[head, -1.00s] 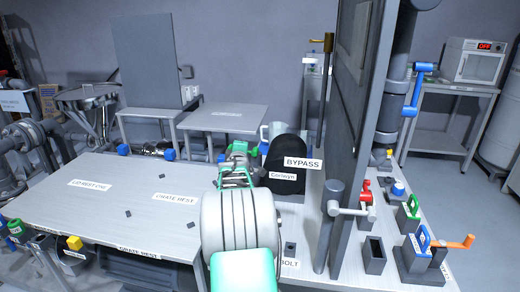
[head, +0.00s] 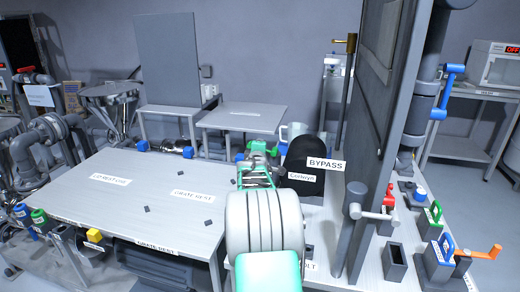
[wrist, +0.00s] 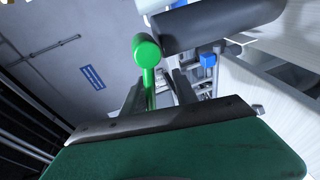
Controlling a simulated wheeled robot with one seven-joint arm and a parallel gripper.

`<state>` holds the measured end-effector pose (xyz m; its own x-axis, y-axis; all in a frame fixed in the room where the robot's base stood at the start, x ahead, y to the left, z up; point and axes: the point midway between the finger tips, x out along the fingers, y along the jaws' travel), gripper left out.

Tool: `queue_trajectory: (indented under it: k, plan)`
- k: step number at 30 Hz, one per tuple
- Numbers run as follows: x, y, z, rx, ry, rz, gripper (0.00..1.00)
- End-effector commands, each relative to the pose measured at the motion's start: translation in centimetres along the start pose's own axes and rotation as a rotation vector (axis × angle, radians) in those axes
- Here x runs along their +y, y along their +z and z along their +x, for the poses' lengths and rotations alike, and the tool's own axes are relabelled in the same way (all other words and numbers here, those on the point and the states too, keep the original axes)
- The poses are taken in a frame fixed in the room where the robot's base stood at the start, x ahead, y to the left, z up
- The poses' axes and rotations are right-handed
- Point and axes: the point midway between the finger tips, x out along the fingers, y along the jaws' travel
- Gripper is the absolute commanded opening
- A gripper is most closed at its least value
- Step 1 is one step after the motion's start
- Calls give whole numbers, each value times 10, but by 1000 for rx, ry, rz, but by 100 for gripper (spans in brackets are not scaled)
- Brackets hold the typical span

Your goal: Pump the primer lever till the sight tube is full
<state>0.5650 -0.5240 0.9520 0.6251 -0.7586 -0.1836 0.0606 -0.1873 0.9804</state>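My gripper (head: 258,158) reaches out over the right end of the long table, seen from behind my arm in the head view. In the wrist view its two dark fingers (wrist: 160,92) stand apart. A green lever-like part (wrist: 147,52) with a round end shows just beyond them, its stem lined up between the fingers. I cannot tell whether the fingers touch it. It looks like the primer lever, but no label on it is readable. In the head view my arm hides most of this spot. I cannot make out the sight tube.
A tall grey panel (head: 378,125) with a grey T-handle (head: 370,212) rises further right. Blue, green and orange handles sit at the right edge. The long table top (head: 130,205) is mostly clear.

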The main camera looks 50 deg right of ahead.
Motion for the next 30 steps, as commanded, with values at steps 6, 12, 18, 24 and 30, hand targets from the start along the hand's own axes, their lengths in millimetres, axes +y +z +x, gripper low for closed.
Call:
queue_trajectory:
  k: [6,12,18,24,30]
  plan:
    - [-4,0,0,1,-6,0,32]
    - [-3,-1,-18,3,-5,0,32]
    - [-3,-1,-57,3,-5,0,32]
    - [-3,0,-78,1,-5,0,32]
    - [-1,1,-78,-1,-2,1,32]
